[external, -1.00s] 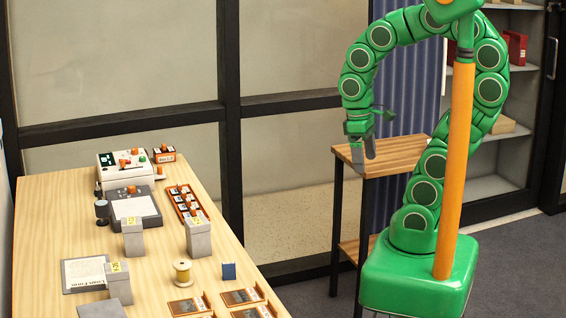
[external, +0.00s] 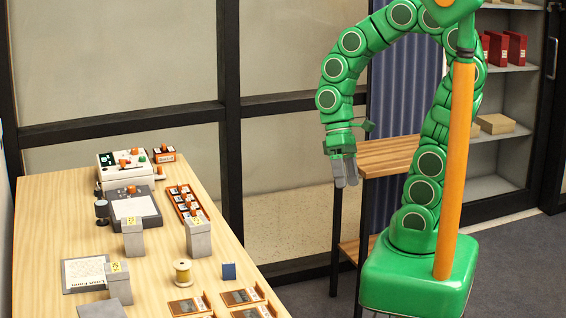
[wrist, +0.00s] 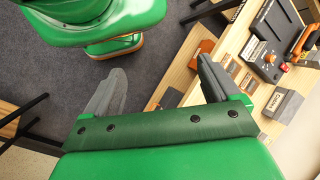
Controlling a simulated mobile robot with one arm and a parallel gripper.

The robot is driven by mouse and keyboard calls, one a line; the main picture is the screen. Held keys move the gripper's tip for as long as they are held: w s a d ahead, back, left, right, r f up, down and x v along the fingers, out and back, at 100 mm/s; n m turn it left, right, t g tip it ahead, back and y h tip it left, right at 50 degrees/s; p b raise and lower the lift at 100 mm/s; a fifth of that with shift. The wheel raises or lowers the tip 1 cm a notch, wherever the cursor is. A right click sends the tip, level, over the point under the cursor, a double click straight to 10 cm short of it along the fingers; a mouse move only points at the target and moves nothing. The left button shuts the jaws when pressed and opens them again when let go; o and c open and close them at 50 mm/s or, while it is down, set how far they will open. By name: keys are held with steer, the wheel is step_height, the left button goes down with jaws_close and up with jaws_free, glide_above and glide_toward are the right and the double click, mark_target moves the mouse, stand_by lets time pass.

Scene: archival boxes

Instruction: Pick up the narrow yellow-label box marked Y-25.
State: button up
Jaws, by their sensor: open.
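Three narrow grey boxes with yellow labels stand on the wooden table in the external view: one at left centre (external: 133,243), one to its right (external: 199,240) and one nearer the camera (external: 119,288). The label writing is too small for me to tell surely which is Y-25. My gripper (external: 345,172) is open and empty, pointing down in the air right of the table, apart from all boxes. In the wrist view my gripper (wrist: 160,88) shows its two grey fingers spread, with floor and the table edge beyond. A grey box with a label (wrist: 281,104) shows at right there.
A wooden stand (external: 392,155) is behind my gripper.

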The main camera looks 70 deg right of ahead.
steer(key=w+a+m+t+y, duration=0.2)
steer(key=w+a+m+y, duration=0.6)
steer(key=w+a+y, duration=0.65)
steer(key=w+d+f+m+t, duration=0.25)
steer(key=w+m+t, duration=0.2)
steer(key=w, duration=0.25)
steer(key=w+d+f+m+t, duration=0.1)
steer(key=w+f+m+t, duration=0.35)
steer(key=w, duration=0.35)
steer(key=m+t+h, duration=0.4)
steer(key=m, duration=0.4)
glide_toward(187, 230)
steer(key=shift+w+a+r, duration=0.1)
steer(key=shift+a+r, duration=0.05)
steer(key=shift+r, duration=0.35)
steer(key=shift+w+a+r, duration=0.1)
steer(key=shift+a+r, duration=0.05)
steer(key=shift+r, duration=0.35)
steer(key=shift+a+f+m+h, duration=0.15)
steer(key=shift+f+m+h, duration=0.1)
steer(key=shift+f+m, duration=0.35)
steer(key=shift+x, duration=3.9)
steer(key=shift+f, duration=0.2)
